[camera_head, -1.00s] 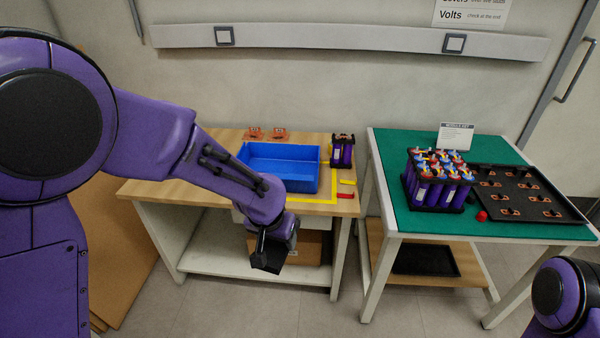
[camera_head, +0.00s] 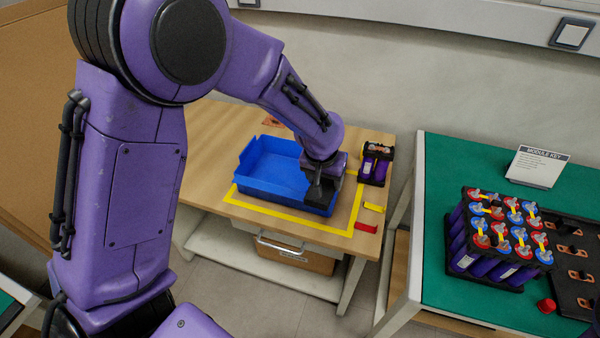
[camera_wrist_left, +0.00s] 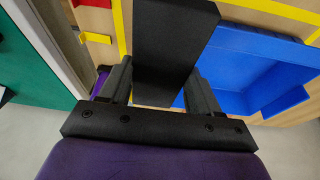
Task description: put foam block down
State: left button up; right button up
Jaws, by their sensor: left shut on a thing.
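My left gripper (camera_head: 320,196) is over the right end of the blue bin (camera_head: 262,188) on the wooden table. In the left wrist view the gripper (camera_wrist_left: 160,88) is shut on a black foam block (camera_wrist_left: 174,40), which sits between its two fingers and sticks out ahead of them. In the head view the dark block is hard to tell from the dark gripper. In the wrist view the blue bin (camera_wrist_left: 245,68) lies to the right of the block. My right gripper is not in view.
Yellow tape (camera_head: 284,219) marks the table around the bin. A small purple-celled pack (camera_head: 374,168) stands at the back right, with yellow (camera_head: 375,207) and red (camera_head: 366,228) pieces nearer the edge. A green-topped table (camera_head: 440,245) at the right bears a cell module (camera_head: 490,250).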

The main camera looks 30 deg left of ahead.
pick_arm(q)
jog(key=w+a+n, duration=0.3)
jog(key=w+a, duration=0.1)
jog(key=a, duration=0.3)
jog(key=n+y+p, duration=0.2)
send_over(294, 177)
notch_tip(294, 177, down, 2)
jog(key=shift+g, duration=0.3)
jog(key=f, duration=0.9)
jog(key=shift+s+d, duration=0.3)
jog(key=shift+s, duration=0.1)
jog(key=shift+f, duration=0.3)
jog(key=o, duration=1)
jog(key=shift+f, duration=0.1)
